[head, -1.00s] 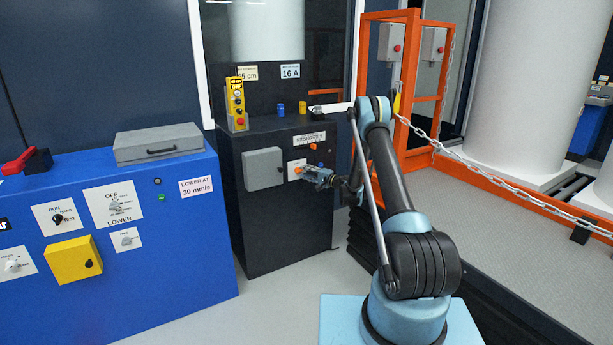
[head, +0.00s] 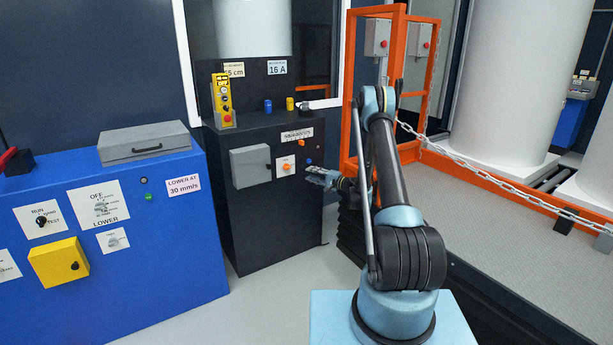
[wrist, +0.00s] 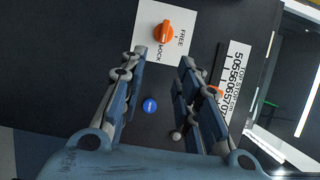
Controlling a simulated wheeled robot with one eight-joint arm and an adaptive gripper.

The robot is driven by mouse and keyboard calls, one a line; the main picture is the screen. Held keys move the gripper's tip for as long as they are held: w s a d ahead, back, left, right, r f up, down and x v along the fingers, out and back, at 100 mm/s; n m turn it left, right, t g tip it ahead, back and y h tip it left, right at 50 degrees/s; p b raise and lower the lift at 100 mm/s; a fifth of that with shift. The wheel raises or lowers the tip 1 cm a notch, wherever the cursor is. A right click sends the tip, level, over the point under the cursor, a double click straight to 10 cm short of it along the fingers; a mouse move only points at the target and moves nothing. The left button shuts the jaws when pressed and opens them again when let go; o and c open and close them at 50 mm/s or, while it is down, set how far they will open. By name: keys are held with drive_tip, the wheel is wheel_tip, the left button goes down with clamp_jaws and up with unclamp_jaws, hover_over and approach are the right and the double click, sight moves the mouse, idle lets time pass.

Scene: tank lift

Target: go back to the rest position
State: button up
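My gripper (head: 322,178) is in front of the black cabinet (head: 262,235), near its right edge, and apart from it. In the wrist view my gripper (wrist: 157,75) has its two fingers spread apart with nothing between them. Past the fingers the wrist view shows the orange knob (wrist: 163,33) on its white plate marked FREE and LOCK, a blue button (wrist: 150,105) and a numbered scale label (wrist: 233,85). The orange knob also shows in the head view (head: 286,168), left of my gripper. A small orange pointer lies by the scale, partly behind a finger.
A blue cabinet (head: 180,240) with a yellow box (head: 58,262) stands at left. A yellow pendant (head: 222,100) stands on the black cabinet. An orange frame (head: 352,100) and a chain (head: 500,178) border the platform at right. Grey floor is clear between cabinets and my base.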

drive_tip(key=shift+s+d, duration=0.25)
drive_tip(key=shift+d, duration=0.1)
drive_tip(key=s+r+n+g+h, duration=0.3)
drive_tip(key=s+r, duration=0.5)
drive_tip(key=r, duration=0.6)
drive_tip(key=s+d+r+n+g+h, duration=0.15)
drive_tip(key=s+r, duration=0.25)
drive_tip(key=s, duration=0.4)
drive_tip(key=s+d+r+g+h, duration=0.15)
drive_tip(key=s+r, duration=0.25)
drive_tip(key=s, duration=0.5)
drive_tip(key=s+d+f+h, duration=0.2)
drive_tip(key=s+d, duration=0.3)
drive_tip(key=s, duration=0.7)
drive_tip(key=s+d+f+n+g+h, duration=0.1)
drive_tip(key=s+d+f+h, duration=0.2)
drive_tip(key=s, duration=1)
drive_tip(key=s+d+f+n+h, duration=0.1)
drive_tip(key=s+d+f+h, duration=0.2)
drive_tip(key=s+d, duration=0.5)
drive_tip(key=s+h, duration=0.1)
drive_tip(key=s, duration=0.3)
drive_tip(key=shift+s+d+f+g, duration=0.15)
drive_tip(key=shift+s+d+g, duration=0.05)
drive_tip(key=shift+s+g, duration=0.2)
drive_tip(key=shift+w+n, duration=0.1)
drive_tip(key=shift+n, duration=0.15)
